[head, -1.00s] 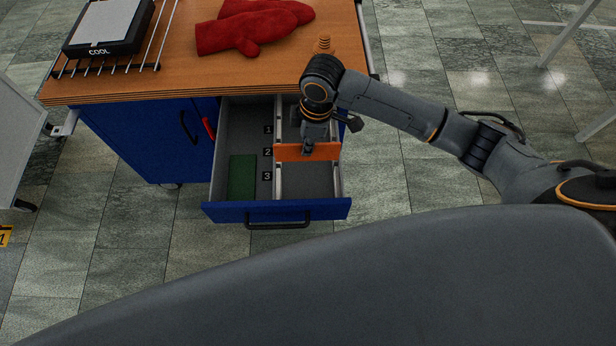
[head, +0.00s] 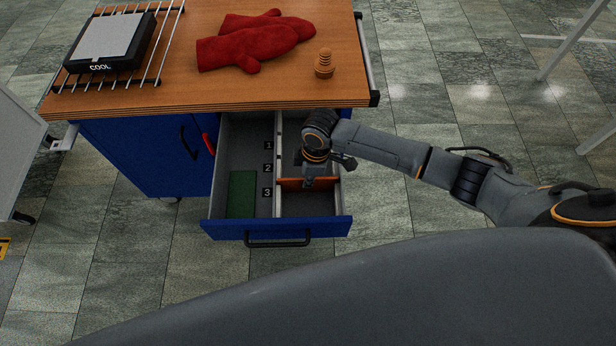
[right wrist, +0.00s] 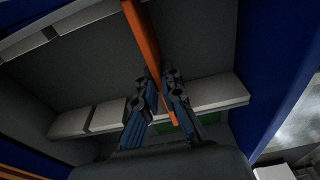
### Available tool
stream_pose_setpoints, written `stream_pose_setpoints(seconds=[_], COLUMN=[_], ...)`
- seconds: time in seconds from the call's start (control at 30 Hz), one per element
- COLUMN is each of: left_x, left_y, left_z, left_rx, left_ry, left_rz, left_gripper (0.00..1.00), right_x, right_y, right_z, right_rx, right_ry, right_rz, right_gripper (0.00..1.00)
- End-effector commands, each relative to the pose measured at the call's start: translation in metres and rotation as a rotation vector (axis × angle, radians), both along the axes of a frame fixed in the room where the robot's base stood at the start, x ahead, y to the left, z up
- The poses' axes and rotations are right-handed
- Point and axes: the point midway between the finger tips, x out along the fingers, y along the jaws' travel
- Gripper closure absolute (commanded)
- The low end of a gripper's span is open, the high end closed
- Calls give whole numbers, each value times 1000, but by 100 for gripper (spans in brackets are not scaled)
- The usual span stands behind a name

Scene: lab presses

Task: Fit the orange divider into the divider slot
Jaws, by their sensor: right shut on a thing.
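The orange divider (head: 290,184) is down inside the open drawer, across its right-hand compartment. It spans between the white slotted middle rail (head: 279,150) and the right side wall. Its left end lies between labels 2 (head: 267,168) and 3 (head: 266,192), nearer 3. I cannot tell whether its ends sit in a slot. My right gripper (head: 309,185) is shut on its upper edge. In the right wrist view the divider (right wrist: 146,45) runs between the fingers (right wrist: 160,98), and a notched white rail (right wrist: 215,95) lies behind it. My left gripper is not in view.
The blue drawer front (head: 225,230) has a black handle. A green block (head: 241,193) lies in the left compartment. On the wooden top (head: 200,88) are red mitts (head: 255,45), a stacked orange-brown piece (head: 325,63) and a black COOL box (head: 105,45) on a rack.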

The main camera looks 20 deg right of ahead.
Motion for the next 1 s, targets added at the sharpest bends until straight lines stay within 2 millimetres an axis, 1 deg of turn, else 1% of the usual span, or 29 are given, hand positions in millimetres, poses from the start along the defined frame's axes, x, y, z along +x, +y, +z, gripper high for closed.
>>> stream_pose_setpoints(seconds=[0.03, 0.07, 0.1, 0.17, 0.33, 0.47, 0.57, 0.67, 0.9, 1.0], left_x=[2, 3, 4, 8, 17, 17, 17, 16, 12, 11], left_y=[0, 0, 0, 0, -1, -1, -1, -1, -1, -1], left_z=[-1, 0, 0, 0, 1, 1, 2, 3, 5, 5], left_rx=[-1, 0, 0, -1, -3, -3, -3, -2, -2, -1], left_ry=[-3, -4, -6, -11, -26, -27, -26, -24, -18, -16], left_rz=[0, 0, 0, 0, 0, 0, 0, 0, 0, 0], left_gripper=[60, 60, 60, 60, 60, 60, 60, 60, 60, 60], right_x=[0, 0, 0, 0, 0, 0, 0, 0, -1, -2], right_y=[0, 0, 0, 0, 0, 0, 0, -2, -8, -10], right_z=[-2, -2, -2, -2, -2, -1, 6, 20, 72, 92], right_rx=[0, 0, 0, 0, 0, 0, 1, 1, 1, 1], right_ry=[1, 1, 1, 1, 1, 0, -1, -3, -4, -3], right_rz=[0, 0, 0, 0, 0, 0, 0, 1, 1, 2], right_gripper=[100, 89, 81, 70, 70, 70, 70, 70, 70, 70])
